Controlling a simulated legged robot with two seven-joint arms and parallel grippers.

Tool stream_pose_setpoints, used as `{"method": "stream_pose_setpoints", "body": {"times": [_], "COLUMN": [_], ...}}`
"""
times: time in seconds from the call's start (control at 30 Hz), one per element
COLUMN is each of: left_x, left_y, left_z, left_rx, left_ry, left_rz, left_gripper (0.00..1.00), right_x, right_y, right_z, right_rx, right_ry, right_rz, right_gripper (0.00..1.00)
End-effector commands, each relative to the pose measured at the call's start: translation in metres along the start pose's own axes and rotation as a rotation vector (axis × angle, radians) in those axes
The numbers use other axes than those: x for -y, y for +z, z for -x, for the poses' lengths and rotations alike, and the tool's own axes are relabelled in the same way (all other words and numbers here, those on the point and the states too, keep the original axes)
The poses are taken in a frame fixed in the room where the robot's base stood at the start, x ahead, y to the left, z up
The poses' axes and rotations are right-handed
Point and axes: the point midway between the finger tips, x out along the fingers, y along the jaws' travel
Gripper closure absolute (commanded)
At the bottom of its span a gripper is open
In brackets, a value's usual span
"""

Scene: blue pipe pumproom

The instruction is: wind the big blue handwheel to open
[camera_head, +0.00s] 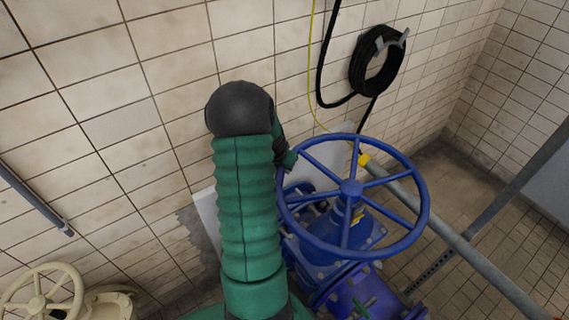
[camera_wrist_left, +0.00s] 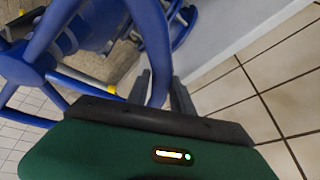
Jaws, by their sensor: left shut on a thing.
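The big blue handwheel (camera_head: 351,188) stands on a blue valve (camera_head: 345,232) right of the middle in the head view. Its rim and hub (camera_wrist_left: 22,62) also show large in the left wrist view. My left arm, in a green sleeve, hides part of the wheel's left side in the head view. My left gripper (camera_head: 288,160) is at the rim's upper left. In the left wrist view its two dark fingers (camera_wrist_left: 160,92) stand on either side of the blue rim, shut on it. My right gripper is in neither view.
A cream handwheel (camera_head: 38,302) is at the lower left. A grey pipe (camera_head: 455,240) runs diagonally right of the valve. A black hose coil (camera_head: 376,62) hangs on the tiled wall behind. Tiled floor (camera_head: 480,180) shows at the right.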

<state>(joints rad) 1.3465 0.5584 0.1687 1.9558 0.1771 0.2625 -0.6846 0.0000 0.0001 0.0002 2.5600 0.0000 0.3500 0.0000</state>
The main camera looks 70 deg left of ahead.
Motion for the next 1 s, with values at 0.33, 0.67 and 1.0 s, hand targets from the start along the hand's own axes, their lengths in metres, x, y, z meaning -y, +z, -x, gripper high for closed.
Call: {"method": "stream_pose_setpoints", "body": {"times": [0.33, 0.67, 1.0], "left_x": [-0.006, -0.008, -0.008], "left_y": [0.024, 0.026, 0.026], "left_z": [0.011, 0.012, 0.011], "left_rx": [0.006, 0.008, 0.009], "left_ry": [-0.048, -0.053, -0.052], "left_rz": [0.113, 0.126, 0.124], "left_gripper": [1.00, 1.00, 0.51], "right_x": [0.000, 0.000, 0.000], "right_y": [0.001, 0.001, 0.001], "right_z": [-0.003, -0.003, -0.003], "right_rx": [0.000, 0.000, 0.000], "right_ry": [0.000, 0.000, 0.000], "right_rz": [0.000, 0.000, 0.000], "right_gripper": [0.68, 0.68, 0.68]}}
